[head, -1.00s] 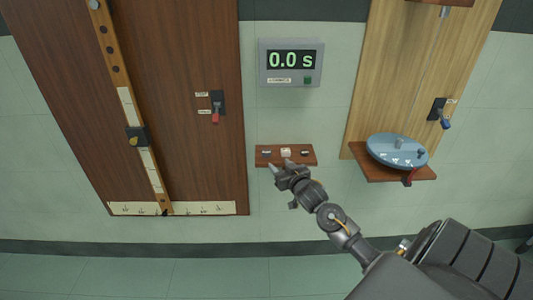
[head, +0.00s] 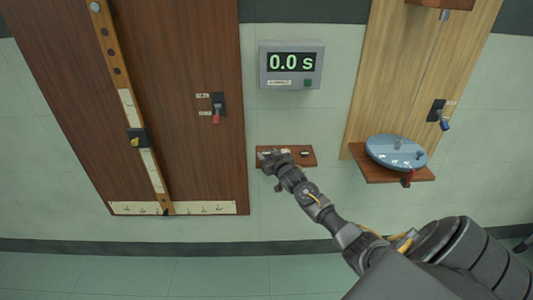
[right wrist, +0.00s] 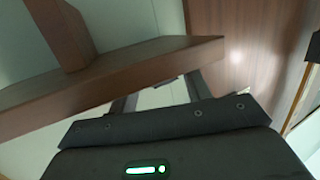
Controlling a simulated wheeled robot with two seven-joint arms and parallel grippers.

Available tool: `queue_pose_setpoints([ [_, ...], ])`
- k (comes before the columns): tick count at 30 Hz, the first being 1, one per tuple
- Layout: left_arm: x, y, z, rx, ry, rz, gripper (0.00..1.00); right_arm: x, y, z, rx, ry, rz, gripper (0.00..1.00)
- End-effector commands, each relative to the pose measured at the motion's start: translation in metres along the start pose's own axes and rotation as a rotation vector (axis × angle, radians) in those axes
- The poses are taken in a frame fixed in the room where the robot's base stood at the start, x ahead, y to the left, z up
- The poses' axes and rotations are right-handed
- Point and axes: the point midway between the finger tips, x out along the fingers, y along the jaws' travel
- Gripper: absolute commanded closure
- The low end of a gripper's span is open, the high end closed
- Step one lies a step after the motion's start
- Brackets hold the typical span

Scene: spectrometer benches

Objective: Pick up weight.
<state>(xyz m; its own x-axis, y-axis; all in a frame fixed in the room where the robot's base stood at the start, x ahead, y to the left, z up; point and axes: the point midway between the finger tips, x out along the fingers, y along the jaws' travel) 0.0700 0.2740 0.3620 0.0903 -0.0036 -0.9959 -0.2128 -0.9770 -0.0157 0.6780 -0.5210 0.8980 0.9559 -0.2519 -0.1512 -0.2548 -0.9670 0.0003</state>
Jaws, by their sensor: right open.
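Small items sit on a little brown wall shelf (head: 308,162) below the timer. A small dark item (head: 304,154) is at its right end. A pale item at the middle is mostly covered by my right gripper, and the left end is covered too. Which one is the weight I cannot tell. My right gripper (head: 268,157) is open at the left part of the shelf. In the right wrist view, the open fingers (right wrist: 160,92) reach to the shelf's edge (right wrist: 110,90); no item shows between them. My left gripper is not in view.
A timer (head: 291,65) reading 0.0 s hangs above the shelf. To the right, a blue disc (head: 396,152) sits on a bracket on a light wooden board. To the left is a dark wooden board (head: 190,60) with a switch (head: 217,106) and a slanted rail.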

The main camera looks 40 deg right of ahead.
Motion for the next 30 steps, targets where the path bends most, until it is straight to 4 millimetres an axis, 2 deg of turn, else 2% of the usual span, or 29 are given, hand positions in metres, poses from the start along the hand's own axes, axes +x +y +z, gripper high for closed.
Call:
queue_pose_setpoints([
  [9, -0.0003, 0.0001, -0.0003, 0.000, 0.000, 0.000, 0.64, 0.0051, -0.0002, 0.0002, 0.000, 0.001, -0.001, 0.51],
  [18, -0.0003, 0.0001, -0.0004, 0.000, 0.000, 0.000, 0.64, 0.0049, -0.0002, 0.0004, 0.000, 0.000, 0.000, 0.91],
  [26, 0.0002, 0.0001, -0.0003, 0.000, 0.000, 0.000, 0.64, 0.0049, 0.0000, -0.0012, 0.000, 0.002, 0.000, 0.91],
  [30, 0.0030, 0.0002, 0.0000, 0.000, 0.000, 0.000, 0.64, 0.0040, -0.0003, -0.0089, 0.000, 0.004, -0.001, 0.91],
])
